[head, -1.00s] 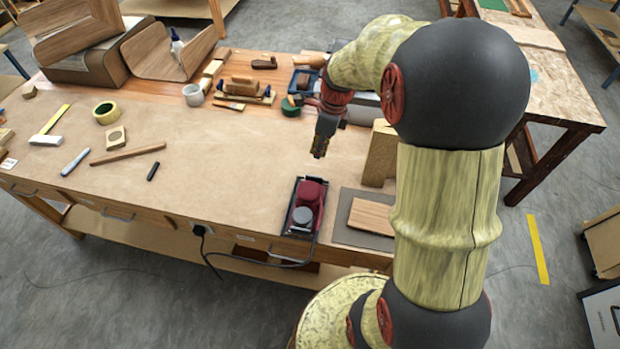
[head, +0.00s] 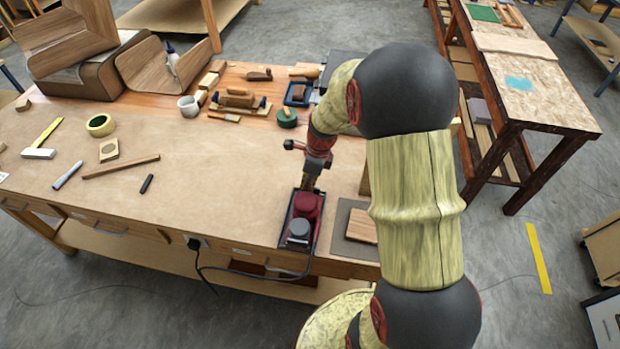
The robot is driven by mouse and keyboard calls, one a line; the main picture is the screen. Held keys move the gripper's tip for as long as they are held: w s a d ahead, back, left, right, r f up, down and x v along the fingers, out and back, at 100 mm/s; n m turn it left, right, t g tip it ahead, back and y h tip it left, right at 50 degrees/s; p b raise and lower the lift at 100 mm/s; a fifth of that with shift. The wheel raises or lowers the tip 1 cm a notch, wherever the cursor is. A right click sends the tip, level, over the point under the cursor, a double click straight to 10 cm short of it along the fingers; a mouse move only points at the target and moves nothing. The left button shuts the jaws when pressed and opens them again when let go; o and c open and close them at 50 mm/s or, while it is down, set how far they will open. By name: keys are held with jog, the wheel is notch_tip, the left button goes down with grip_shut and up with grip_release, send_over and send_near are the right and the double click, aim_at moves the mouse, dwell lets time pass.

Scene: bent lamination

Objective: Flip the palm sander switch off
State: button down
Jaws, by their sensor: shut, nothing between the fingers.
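The palm sander (head: 305,212) is dark red with a grey round cap and sits in a black tray (head: 283,238) near the front edge of the workbench. A cable runs from it over the bench edge. My gripper (head: 308,188) is shut and empty, pointing down at the far end of the sander. Its tips are at or very close to the sander body; I cannot tell whether they touch. The switch is too small to make out, and the gripper may hide it.
My arm covers the bench's right part. A wood board on a dark mat (head: 352,247) lies right of the sander. A wooden stick (head: 121,167), a black marker (head: 147,184) and a tape roll (head: 100,125) lie left. The bench's middle is clear.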

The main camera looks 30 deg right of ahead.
jog(key=shift+w+a+f, duration=0.1)
jog(key=shift+f, duration=0.6)
jog(key=shift+f, duration=0.1)
